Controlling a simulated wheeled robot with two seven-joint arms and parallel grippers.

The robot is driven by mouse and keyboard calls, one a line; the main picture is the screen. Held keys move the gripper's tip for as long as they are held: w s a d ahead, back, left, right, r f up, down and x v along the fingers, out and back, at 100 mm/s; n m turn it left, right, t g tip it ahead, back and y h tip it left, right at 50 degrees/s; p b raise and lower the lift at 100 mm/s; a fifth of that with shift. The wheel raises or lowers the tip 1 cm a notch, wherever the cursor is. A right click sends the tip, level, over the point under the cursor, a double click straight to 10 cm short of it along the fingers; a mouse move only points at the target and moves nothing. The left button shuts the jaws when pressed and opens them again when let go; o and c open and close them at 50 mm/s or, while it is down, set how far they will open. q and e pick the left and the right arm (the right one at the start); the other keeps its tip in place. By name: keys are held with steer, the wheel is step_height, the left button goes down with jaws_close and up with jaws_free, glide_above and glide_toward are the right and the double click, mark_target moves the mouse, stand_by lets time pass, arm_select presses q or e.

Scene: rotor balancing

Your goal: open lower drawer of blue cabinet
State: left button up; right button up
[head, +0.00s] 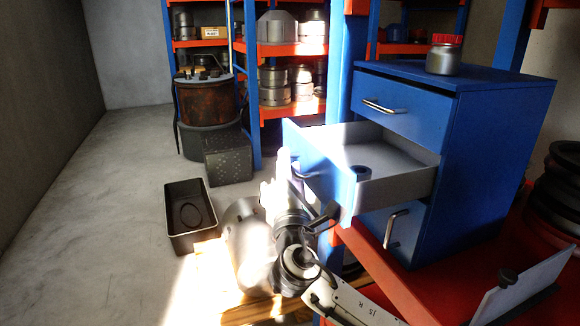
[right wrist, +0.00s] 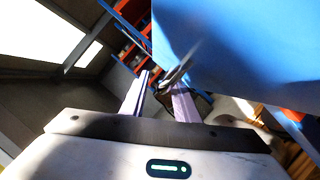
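The blue cabinet (head: 485,165) stands on a red surface at the right. Its top drawer (head: 400,106) is shut. The middle drawer (head: 318,170) is pulled well out, with a small dark ring (head: 362,173) inside. The lowest drawer (head: 375,222), with a metal handle (head: 394,229), looks shut and is partly hidden by the middle one. My right gripper (head: 283,172) is at the middle drawer's front, in glare. In the right wrist view its fingers (right wrist: 158,98) are apart, with the drawer handle (right wrist: 178,68) at their tips. I cannot tell whether they touch it. My left gripper is not in view.
A red-lidded jar (head: 444,56) stands on the cabinet. A dark open bin (head: 190,222) lies on the floor at left, near a wooden pallet (head: 240,306). A rusty drum (head: 208,103) and loaded shelves (head: 290,48) stand behind. The floor at far left is clear.

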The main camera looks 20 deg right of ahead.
steer(key=shift+s, duration=0.1)
steer(key=b+v, duration=0.1)
steer(key=v, duration=0.9)
steer(key=shift+b, duration=0.3)
steer(key=shift+f, duration=0.1)
steer(key=s+a+f+m+g+y, duration=0.1)
steer(key=s+f+m+g+y, duration=0.2)
steer(key=f, duration=1)
steer(key=s+a+f+m+g+y, duration=0.1)
steer(key=s+f+m+g+y, duration=0.2)
steer(key=f, duration=1)
steer(key=s+f+m+g+y, duration=0.3)
steer(key=s+f+m, duration=0.9)
steer(key=s+f, duration=0.6)
steer(key=shift+s+f+m+g, duration=0.15)
steer(key=shift+s+m+g, duration=0.25)
steer(key=shift+s+g, duration=0.45)
